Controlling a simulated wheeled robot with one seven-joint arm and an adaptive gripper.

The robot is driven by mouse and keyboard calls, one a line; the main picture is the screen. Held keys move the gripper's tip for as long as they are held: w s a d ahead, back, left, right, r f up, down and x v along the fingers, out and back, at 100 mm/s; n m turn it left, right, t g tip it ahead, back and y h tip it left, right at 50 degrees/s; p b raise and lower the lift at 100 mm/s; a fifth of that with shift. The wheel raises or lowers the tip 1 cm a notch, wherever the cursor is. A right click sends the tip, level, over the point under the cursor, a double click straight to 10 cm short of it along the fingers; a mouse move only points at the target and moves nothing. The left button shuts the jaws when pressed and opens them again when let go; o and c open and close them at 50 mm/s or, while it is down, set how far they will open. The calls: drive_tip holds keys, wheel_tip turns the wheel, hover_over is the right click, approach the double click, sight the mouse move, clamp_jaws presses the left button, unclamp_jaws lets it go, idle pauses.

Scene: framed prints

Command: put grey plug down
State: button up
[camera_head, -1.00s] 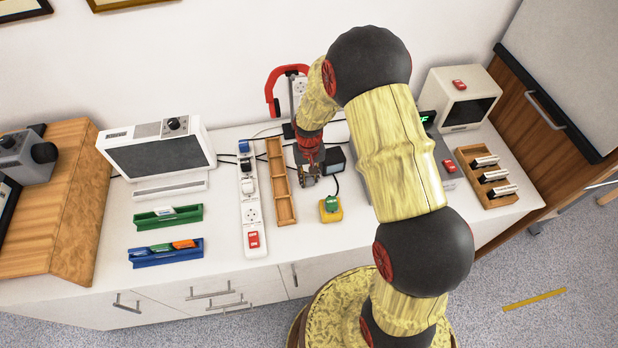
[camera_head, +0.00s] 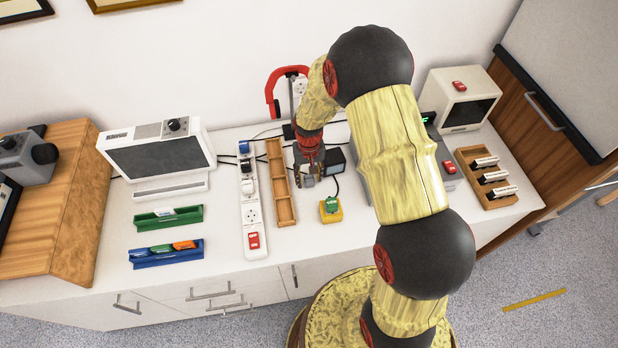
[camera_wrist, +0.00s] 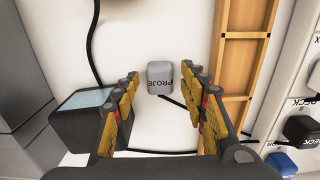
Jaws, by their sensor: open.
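The grey plug (camera_wrist: 161,78), with dark letters reading "PROJE", is on the white countertop in the wrist view. A dark cord shows beside its lower end. My gripper (camera_wrist: 160,75) is open, with one yellow-and-black finger on each side of the plug. Gaps show between the plug and both fingertips. In the head view my gripper (camera_head: 308,181) is low over the counter, just right of the wooden tray (camera_head: 269,148). The plug is too small and covered by the fingers to make out clearly there.
A white power strip (camera_head: 247,188) with plugs stands left of the tray. A dark box with a screen (camera_head: 336,160) is close right of my gripper. A yellow box with a green top (camera_head: 331,214) is in front. Bare counter lies between tray and yellow box.

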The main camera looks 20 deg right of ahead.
wheel_tip(320, 180, up, 22)
drive_tip(key=s+a+f+t+p, duration=0.1)
drive_tip(key=s+p, duration=0.1)
drive_tip(key=p, duration=0.1)
drive_tip(key=s+a+r+n+t, duration=0.2)
drive_tip(key=s+a+r+t, duration=0.1)
drive_tip(key=s+r, duration=1.6)
drive_tip(key=shift+s+t, duration=0.8)
drive_tip(key=shift+s, duration=0.3)
drive_tip(key=shift+o, duration=0.5)
drive_tip(key=shift+s, duration=0.25)
drive_tip(key=m+g+b, duration=0.2)
drive_tip(key=g, duration=0.2)
hover_over(312, 182)
wheel_tip(312, 182, down, 33)
drive_tip(key=shift+r, duration=0.1)
drive_tip(key=f+b, duration=0.1)
drive_tip(key=f, duration=0.1)
drive_tip(key=w+f+b, duration=0.1)
drive_tip(key=f, duration=0.2)
drive_tip(key=f+b, duration=0.1)
drive_tip(key=f, duration=0.1)
drive_tip(key=shift+w+a+f, duration=0.15)
drive_tip(key=shift+w+f, duration=0.1)
drive_tip(key=shift+w, duration=0.1)
